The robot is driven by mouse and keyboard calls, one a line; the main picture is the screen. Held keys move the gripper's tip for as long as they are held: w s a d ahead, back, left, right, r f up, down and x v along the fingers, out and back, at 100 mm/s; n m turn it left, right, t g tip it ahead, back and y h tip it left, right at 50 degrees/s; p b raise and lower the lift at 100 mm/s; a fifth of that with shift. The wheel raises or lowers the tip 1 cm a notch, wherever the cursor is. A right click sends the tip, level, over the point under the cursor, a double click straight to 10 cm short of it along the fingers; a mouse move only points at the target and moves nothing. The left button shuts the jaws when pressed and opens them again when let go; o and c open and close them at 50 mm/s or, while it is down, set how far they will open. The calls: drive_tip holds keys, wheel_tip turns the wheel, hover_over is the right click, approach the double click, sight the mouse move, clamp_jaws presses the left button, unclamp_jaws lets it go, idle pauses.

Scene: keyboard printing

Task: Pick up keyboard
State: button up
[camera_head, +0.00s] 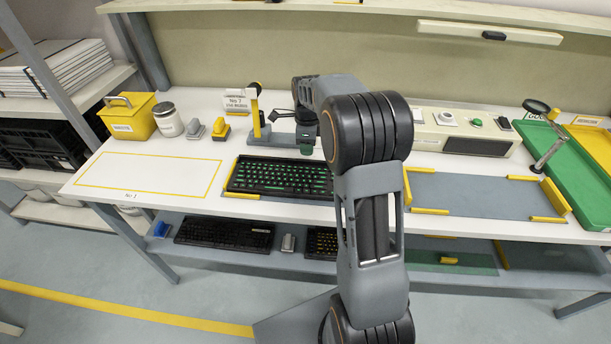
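A black keyboard (280,176) with green-lit legends lies flat on a grey pad with yellow corner stops, at the middle of the white bench. Its right end is close to my arm in the picture. My arm rises in front of the bench and bends over it, and its far end points down behind the keyboard. My gripper (306,138) seems to be at that far end, above the bench and apart from the keyboard. Its fingers are too small and dark to tell open from shut. I see nothing clearly held.
A yellow-outlined empty area (150,174) lies left on the bench. A yellow bin (128,116) and white jar (168,120) stand behind it. An empty grey pad (475,195) with yellow stops lies right. Dark keyboards (225,235) lie on the lower shelf.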

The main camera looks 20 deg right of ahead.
sight(307, 160)
drive_tip(key=shift+f, duration=2.55)
drive_tip(key=shift+c, duration=0.4)
clamp_jaws()
